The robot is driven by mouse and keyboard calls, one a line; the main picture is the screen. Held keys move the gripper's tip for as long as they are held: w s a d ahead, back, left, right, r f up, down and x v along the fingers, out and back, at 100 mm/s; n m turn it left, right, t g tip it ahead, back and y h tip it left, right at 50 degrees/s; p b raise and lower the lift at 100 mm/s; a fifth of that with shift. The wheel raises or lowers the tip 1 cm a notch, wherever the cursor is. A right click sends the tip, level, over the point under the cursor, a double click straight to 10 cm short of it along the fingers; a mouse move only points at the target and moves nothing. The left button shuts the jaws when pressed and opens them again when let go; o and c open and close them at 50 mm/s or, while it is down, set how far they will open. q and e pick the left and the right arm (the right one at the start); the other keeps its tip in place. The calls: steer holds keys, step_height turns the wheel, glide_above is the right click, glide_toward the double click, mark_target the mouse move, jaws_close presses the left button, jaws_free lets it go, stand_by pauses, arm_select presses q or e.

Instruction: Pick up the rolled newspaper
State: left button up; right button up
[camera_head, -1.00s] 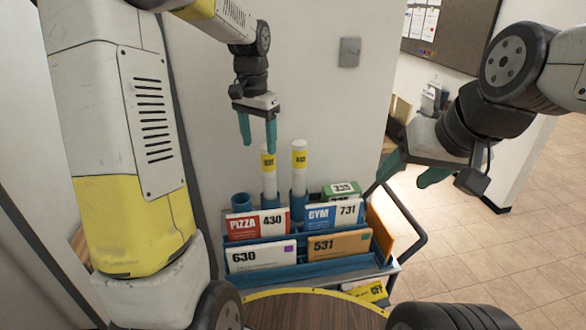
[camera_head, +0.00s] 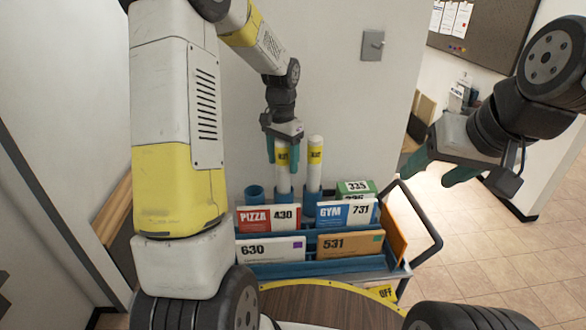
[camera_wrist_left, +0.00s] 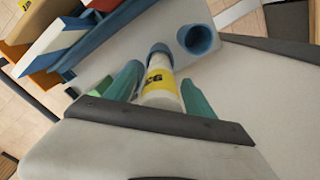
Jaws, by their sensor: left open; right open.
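Two rolled newspapers, white tubes with yellow labels, stand upright in blue holders at the back of the mail cart. The left roll (camera_head: 283,180) is between the open fingers of my left gripper (camera_head: 282,158), whose fingers point down. The left wrist view shows this roll (camera_wrist_left: 161,90) between the teal fingers (camera_wrist_left: 158,92); I cannot tell whether they touch it. Its top is hidden by the gripper in the head view. The right roll (camera_head: 315,155) stands just beside it. My right gripper (camera_head: 432,172) is open and empty, up to the right of the cart.
The cart's blue rack (camera_head: 320,267) holds several envelopes marked PIZZA 430, GYM 731, 630 and 531. An empty blue holder (camera_head: 254,193) stands left of the rolls; it also shows in the wrist view (camera_wrist_left: 197,39). A wall is close behind. Open floor (camera_head: 500,250) lies right.

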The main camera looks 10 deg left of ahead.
arm_select(q)
jaws_close()
steer(key=shift+r, duration=0.1)
stand_by(0.4)
